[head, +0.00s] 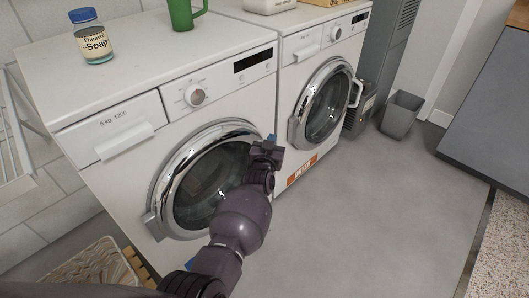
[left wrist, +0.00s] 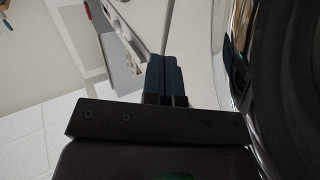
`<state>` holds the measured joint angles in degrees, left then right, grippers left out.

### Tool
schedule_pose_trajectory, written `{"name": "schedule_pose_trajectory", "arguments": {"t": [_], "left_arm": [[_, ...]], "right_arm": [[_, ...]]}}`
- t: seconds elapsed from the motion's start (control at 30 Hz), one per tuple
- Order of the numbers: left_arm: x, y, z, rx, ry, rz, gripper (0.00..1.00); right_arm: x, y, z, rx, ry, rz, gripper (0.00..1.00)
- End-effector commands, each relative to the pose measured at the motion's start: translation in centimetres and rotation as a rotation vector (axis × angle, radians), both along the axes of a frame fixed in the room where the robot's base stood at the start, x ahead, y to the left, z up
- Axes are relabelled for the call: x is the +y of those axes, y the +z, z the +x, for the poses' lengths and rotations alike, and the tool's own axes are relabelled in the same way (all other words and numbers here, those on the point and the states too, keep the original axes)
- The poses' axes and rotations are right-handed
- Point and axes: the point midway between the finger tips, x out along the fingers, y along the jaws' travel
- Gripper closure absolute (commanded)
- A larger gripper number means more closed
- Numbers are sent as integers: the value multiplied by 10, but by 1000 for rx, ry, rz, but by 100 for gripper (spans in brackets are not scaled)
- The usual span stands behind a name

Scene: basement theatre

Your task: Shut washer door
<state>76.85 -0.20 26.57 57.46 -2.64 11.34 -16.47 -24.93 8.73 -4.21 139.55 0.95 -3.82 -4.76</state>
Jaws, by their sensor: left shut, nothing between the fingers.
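The washer (head: 150,130) is the white machine on the left in the head view. Its round door (head: 205,185), with a chrome rim and dark glass, lies close to the front; I cannot tell whether it is fully shut. A hinge shows at its left edge. My left gripper (head: 270,140) is shut and empty, at the door's right edge, and my forearm hides the lower right of the door. In the left wrist view my blue fingertips (left wrist: 165,78) are together beside the curved chrome rim and dark door (left wrist: 285,80); contact is unclear. My right gripper is not in view.
A dryer (head: 285,110) with its own round door (head: 322,105) stands to the right. A soap jar (head: 93,42) and a green mug (head: 183,14) stand on the washer. A wicker basket (head: 95,268) is at lower left, a grey bin (head: 401,115) at the back. The floor right of my arm is clear.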

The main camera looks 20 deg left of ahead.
Motion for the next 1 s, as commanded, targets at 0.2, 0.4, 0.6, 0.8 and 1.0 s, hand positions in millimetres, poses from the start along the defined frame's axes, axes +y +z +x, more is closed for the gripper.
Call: {"name": "schedule_pose_trajectory", "arguments": {"t": [0.2,0.4,0.6,0.8,1.0], "left_arm": [[46,-8,8,17,117,-70,100],[50,-6,11,15,124,-68,100],[53,-4,12,12,127,-65,100],[54,-3,12,11,128,-65,100],[56,-1,8,8,129,-64,100]], "right_arm": [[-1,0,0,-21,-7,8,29],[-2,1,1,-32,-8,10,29],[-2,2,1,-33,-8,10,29],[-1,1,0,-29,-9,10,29],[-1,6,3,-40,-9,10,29]]}}
